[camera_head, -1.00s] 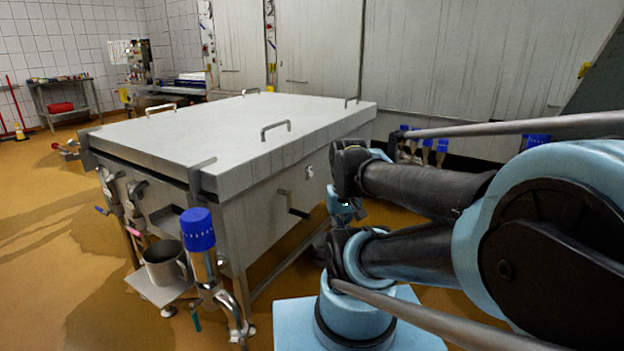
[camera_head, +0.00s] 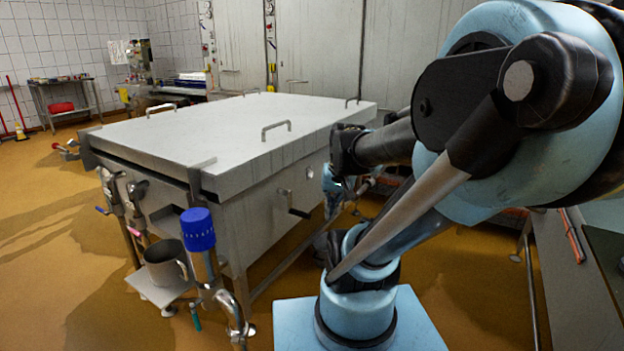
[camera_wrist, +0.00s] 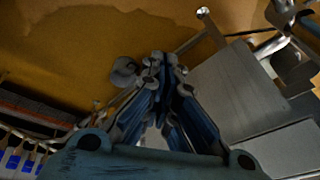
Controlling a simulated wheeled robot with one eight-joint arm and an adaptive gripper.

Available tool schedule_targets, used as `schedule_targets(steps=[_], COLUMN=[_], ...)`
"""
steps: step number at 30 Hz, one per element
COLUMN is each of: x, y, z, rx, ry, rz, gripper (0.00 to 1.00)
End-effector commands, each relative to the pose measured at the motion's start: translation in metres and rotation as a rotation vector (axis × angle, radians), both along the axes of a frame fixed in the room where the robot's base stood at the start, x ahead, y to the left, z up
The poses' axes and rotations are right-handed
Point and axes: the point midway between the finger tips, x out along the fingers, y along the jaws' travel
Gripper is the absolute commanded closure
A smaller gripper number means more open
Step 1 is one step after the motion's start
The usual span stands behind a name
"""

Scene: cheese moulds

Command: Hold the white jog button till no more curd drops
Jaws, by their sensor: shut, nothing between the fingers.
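I cannot make out a white jog button or any curd in either view. My gripper (camera_wrist: 163,62) is shut and empty in the wrist view. Its blue and grey fingers are together, above the ochre floor (camera_wrist: 100,50) and beside a grey steel body (camera_wrist: 238,85). In the head view my raised arm fills the right side, and I cannot clearly make out the fingertips there.
A large lidded steel vat (camera_head: 240,140) with handles stands left of my arm. A steel mug (camera_head: 166,262) sits on a small shelf at its near corner, beside a blue-capped pipe (camera_head: 198,230). Blue-and-white items (camera_wrist: 25,160) hang at the wrist view's lower left. Open floor lies left.

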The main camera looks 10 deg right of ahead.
Motion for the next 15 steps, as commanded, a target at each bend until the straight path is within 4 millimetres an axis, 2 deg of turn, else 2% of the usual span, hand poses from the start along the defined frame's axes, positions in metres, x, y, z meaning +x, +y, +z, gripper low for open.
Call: schedule_targets(steps=[15], x=[0.103], y=[0.001], z=[0.016], rx=[0.148], ry=[-0.092], rz=[-0.162], gripper=[1.00])
